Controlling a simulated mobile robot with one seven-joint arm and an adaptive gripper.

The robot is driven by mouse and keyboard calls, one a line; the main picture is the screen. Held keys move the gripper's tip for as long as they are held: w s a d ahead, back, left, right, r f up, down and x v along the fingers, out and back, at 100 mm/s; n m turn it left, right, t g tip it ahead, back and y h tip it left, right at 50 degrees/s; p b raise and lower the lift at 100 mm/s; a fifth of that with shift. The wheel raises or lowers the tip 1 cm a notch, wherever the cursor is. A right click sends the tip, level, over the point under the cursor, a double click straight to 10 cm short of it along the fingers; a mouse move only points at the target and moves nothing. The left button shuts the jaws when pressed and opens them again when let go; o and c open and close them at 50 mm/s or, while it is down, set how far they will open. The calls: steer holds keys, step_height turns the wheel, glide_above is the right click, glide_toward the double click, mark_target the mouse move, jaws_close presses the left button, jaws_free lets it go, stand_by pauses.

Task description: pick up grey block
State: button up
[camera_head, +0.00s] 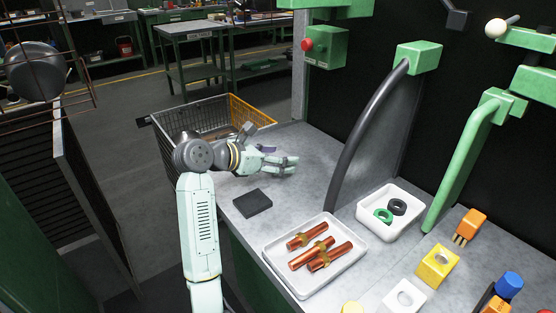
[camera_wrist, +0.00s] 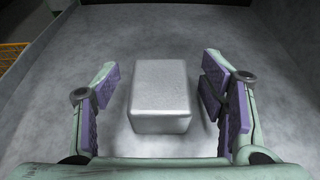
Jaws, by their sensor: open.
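A light grey block (camera_wrist: 160,95) with rounded edges sits on the grey worktop in the wrist view. It lies between the two spread fingers of my gripper (camera_head: 284,164), which also shows in the wrist view (camera_wrist: 160,78). There is a clear gap on each side of the block, wider on the left, and the purple pads do not touch it. The gripper is open and empty, low over the worktop. In the head view I cannot make out this block; my gripper and wrist seem to hide it.
A dark flat square piece (camera_head: 252,202) lies at the worktop's front edge. A white tray (camera_head: 337,273) with copper-coloured parts and a white bin (camera_head: 387,230) with rings are to the right. A wire basket (camera_head: 177,122) stands behind my arm. A black curved tube (camera_head: 362,135) rises nearby.

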steer(key=c, duration=1.5)
steer(key=shift+r, duration=0.1)
steer(key=shift+c, duration=0.2)
